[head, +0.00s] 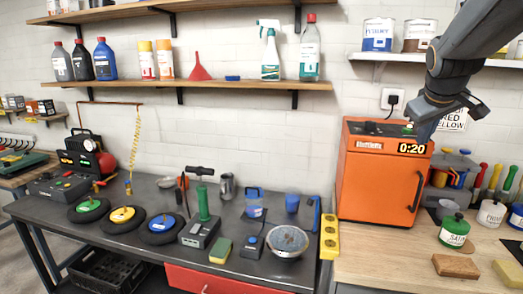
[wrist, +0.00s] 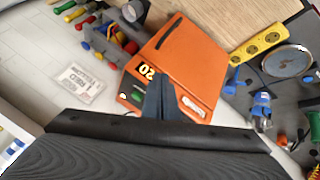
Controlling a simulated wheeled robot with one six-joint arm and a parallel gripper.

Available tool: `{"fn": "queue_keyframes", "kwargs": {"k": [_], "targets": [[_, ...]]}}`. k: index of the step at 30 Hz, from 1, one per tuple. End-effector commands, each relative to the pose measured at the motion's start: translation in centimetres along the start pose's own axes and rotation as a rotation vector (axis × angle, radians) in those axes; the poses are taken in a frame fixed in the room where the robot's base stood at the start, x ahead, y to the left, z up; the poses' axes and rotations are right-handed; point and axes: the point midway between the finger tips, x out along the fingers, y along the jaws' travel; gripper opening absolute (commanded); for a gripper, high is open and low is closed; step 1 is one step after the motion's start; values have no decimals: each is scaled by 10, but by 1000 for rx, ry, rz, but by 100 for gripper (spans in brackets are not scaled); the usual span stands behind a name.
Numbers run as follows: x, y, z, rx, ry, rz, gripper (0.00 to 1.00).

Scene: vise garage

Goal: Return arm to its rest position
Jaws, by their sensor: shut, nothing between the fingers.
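My gripper (head: 424,131) is at the upper right in the head view, at the end of my dark arm. Its blue-grey fingers point down, in front of the top right of an orange box (head: 372,185) with a lit display reading 0:20. In the wrist view my gripper (wrist: 163,82) has its fingers together, empty, over the orange box (wrist: 185,50). The display (wrist: 146,72) and a green button (wrist: 136,97) show beside the fingers. I cannot tell whether the fingertips touch the box.
Paint cans (head: 378,35) stand on the upper right shelf (head: 365,57) near my arm. A green-labelled jar (head: 455,231) and tools stand right of the box.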

Motion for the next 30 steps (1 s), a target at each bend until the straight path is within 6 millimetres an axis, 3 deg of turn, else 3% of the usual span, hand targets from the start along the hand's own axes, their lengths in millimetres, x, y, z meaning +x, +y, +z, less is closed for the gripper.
{"fn": "queue_keyframes", "kwargs": {"k": [8, 11, 15, 18, 21, 24, 30], "targets": [[28, -96, 43, 50, -82, -131, 0], [37, -149, 74, 79, -139, -196, 0], [41, -228, 132, 125, -246, -285, 0], [37, -272, 173, 154, -323, -328, 0], [32, -302, 207, 176, -385, -354, 0], [26, -320, 231, 190, -428, -367, 0], [23, -330, 245, 201, -455, -373, 0]]}}
